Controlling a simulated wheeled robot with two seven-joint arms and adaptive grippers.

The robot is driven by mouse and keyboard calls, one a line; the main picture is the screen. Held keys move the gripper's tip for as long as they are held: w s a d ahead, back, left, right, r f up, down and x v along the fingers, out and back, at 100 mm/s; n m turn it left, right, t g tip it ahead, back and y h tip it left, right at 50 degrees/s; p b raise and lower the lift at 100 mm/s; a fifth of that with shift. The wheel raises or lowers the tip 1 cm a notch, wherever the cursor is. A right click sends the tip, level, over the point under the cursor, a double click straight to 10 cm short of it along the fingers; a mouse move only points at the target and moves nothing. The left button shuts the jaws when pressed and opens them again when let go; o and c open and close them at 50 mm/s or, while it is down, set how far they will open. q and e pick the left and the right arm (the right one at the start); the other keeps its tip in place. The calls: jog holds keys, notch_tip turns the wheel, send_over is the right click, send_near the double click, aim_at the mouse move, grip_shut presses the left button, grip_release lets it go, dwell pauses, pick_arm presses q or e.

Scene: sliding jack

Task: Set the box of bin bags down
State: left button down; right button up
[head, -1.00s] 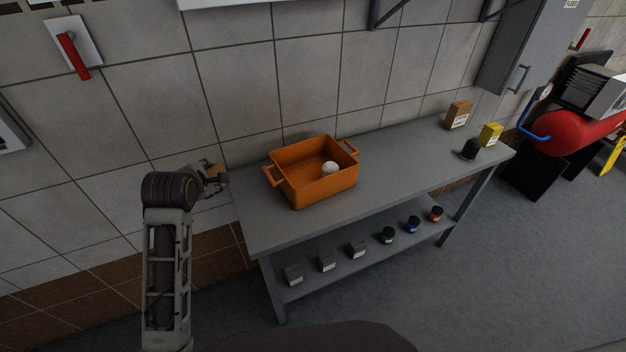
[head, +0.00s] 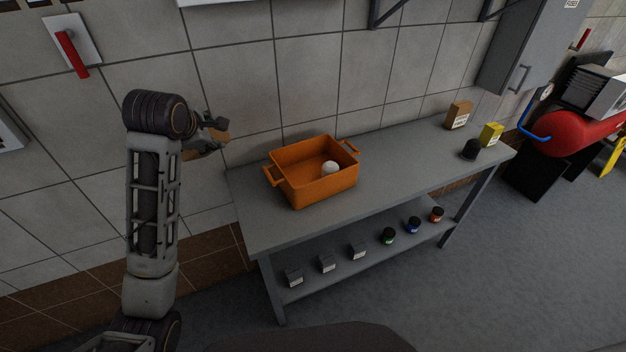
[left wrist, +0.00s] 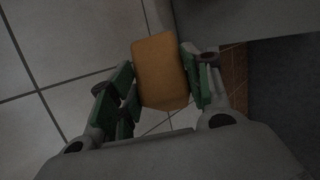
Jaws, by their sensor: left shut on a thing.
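The box of bin bags, a small orange-brown box (left wrist: 160,72), is between the green-padded fingers of my left gripper (left wrist: 155,88) in the left wrist view. The fingers are shut on its two sides. In the head view the left gripper (head: 212,138) is raised in front of the tiled wall, left of the workbench (head: 400,165) and higher than its top. The box (head: 217,136) is partly hidden there by the gripper. My right gripper is out of view.
An orange bin (head: 318,190) with a white ball (head: 330,168) inside stands on the bench's left half. A brown box (head: 458,115), a yellow box (head: 491,134) and a black object (head: 470,149) stand at the right end. The bench middle is clear.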

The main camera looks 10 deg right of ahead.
pick_arm(q)
jog(key=shift+w+d+r+m+g+h+b, duration=1.4)
jog(key=shift+d+r+m, duration=3.7)
jog(key=shift+d+r, duration=2.95)
notch_tip(320, 180, down, 29)
jog(key=s+m+h, duration=0.2)
jog(key=m, duration=1.6)
jog(key=shift+s+d+g+b, duration=0.15)
jog(key=shift+s+g+b, duration=0.05)
jog(key=shift+g+b, duration=0.2)
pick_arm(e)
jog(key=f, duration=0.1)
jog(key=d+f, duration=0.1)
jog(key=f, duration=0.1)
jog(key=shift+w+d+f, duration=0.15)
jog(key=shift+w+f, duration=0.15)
